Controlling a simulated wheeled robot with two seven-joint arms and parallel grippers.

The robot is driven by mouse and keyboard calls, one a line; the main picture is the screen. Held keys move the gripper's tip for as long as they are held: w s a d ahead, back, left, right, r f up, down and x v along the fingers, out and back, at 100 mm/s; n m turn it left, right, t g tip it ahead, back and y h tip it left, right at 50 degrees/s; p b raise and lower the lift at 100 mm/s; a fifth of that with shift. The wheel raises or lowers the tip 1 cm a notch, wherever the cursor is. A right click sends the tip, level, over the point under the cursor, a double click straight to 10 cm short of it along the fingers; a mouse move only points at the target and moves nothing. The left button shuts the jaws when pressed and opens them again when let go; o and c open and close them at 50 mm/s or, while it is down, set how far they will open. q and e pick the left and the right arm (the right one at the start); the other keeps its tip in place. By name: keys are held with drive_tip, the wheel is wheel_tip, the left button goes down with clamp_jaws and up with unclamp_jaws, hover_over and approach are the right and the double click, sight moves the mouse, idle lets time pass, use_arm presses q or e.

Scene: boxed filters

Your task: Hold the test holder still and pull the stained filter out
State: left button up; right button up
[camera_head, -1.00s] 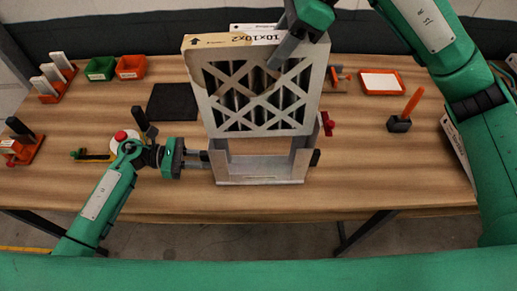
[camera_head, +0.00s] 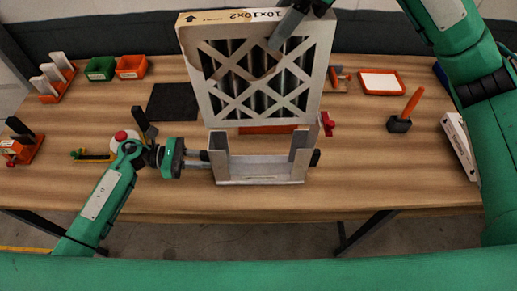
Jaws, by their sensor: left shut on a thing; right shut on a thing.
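The filter (camera_head: 203,84) is a pale framed panel with a lattice over dark pleats. It carries a 10x10x2 label and a brownish stain on its upper left. My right gripper (camera_head: 285,28) is shut on the filter's upper right part and holds it above the holder, with a gap between its lower edge and the holder's base. The test holder (camera_head: 262,171) is a grey metal U-shaped frame standing on the table. My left gripper (camera_head: 203,160) is shut on the holder's left side. The fingertips of both grippers are partly hidden.
A green bin (camera_head: 101,68) and an orange bin (camera_head: 131,67) stand at the back left. A black mat (camera_head: 173,102) lies left of the filter. An orange tray (camera_head: 381,82) and an orange-handled tool (camera_head: 411,103) are at the right. The table's front is clear.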

drive_tip(key=shift+r, duration=0.15)
drive_tip(key=shift+r, duration=1.25)
use_arm(q)
drive_tip(key=o, duration=0.8)
drive_tip(key=shift+o, duration=0.2)
drive_tip(key=a+r, duration=0.1)
drive_tip(key=a, duration=1.1)
drive_tip(key=shift+r, duration=0.4)
